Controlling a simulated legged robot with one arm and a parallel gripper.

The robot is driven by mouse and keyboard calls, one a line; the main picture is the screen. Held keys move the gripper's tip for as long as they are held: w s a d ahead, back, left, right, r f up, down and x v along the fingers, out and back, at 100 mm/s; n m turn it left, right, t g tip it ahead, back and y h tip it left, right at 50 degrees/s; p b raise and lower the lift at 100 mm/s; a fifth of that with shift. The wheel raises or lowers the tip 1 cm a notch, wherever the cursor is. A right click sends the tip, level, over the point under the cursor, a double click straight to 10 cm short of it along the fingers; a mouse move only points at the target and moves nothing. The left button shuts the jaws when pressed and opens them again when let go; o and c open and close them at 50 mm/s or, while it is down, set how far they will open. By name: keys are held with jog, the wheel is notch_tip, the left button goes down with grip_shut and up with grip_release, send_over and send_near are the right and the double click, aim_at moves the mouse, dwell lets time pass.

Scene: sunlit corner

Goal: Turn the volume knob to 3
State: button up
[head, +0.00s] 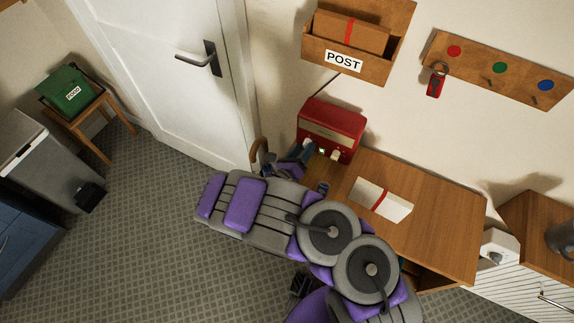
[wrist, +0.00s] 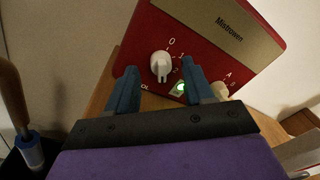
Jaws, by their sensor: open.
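The red radio (head: 332,125) stands on the wooden table against the wall. In the wrist view the radio (wrist: 205,45) fills the upper middle, tilted in the picture. Its white knob (wrist: 160,66) has a 0 and other small marks around it, and letters ending in "OL" below; I cannot tell which mark it points to. A second pale knob (wrist: 220,90) marked A is partly behind my right finger. My gripper (wrist: 158,80) is open, its blue fingers on either side of the first knob, with visible gaps. In the head view my gripper (head: 298,158) is at the radio's lower left.
A green light (wrist: 179,88) glows between the knobs. A cane-like handle (head: 257,152) stands left of my gripper. White paper with a red band (head: 381,199) lies on the table (head: 440,225). The POST box (head: 345,60) hangs above the radio. Open floor lies to the left.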

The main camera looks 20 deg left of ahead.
jog(key=s+a+p, duration=0.3)
jog(key=s, duration=1.3)
jog(key=shift+s+p, duration=0.25)
jog(key=shift+p, duration=0.1)
jog(key=shift+w+d+r, duration=0.1)
